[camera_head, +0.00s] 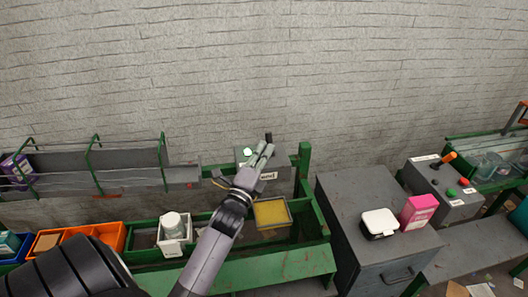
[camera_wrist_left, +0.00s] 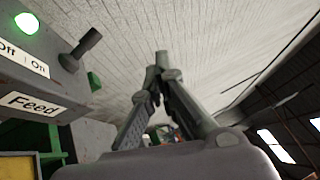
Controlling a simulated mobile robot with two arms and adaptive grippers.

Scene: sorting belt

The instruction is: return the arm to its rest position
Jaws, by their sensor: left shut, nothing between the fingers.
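My left arm reaches from the lower left across the green bench. Its gripper (camera_head: 264,152) is shut and empty, in front of the grey control box (camera_head: 281,186) at the back of the bench. In the left wrist view the fingers of the left gripper (camera_wrist_left: 160,60) meet at their tips, with the brick wall behind them. That view also shows the control box (camera_wrist_left: 30,84) at the left, with a lit green button (camera_wrist_left: 27,22), a dark lever (camera_wrist_left: 84,46) and a "Feed" label (camera_wrist_left: 32,103). My right gripper is not in view.
A yellow tray (camera_head: 288,206), a white container (camera_head: 161,236) and an orange bin (camera_head: 112,228) stand along the green bench. A grey cabinet (camera_head: 338,196) to the right carries a white case (camera_head: 380,222) and a pink box (camera_head: 419,210). Another control box (camera_head: 428,172) stands farther right.

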